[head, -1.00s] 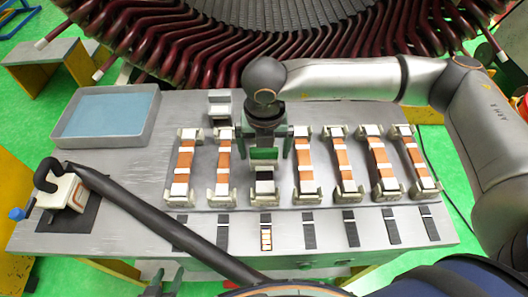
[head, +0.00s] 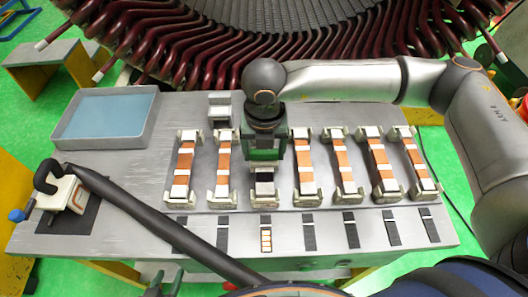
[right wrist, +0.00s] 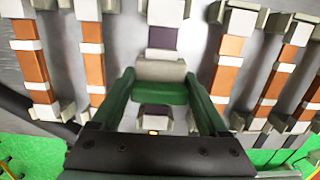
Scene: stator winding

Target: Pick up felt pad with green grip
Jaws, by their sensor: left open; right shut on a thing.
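The felt pad's green grip (head: 262,154) is at the third holder from the left in the head view. It also shows as a green bar (right wrist: 173,92) in the right wrist view. My right gripper (head: 264,150) is over that holder, its green fingers closed on both ends of the grip; it also shows in the right wrist view (right wrist: 160,84). The felt under the grip is mostly hidden. I cannot tell whether the pad is clear of the holder. My left gripper (head: 167,282) is open and empty at the bottom edge of the head view.
Several holders with copper-coloured bars, such as this one (head: 223,165), stand on both sides. Dark strips (head: 308,232) lie in front of them. A blue-bottomed tray (head: 57,134) is at the back left. A clamp-like device (head: 70,195) stands at the left. Large coils (head: 200,45) rise behind the table.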

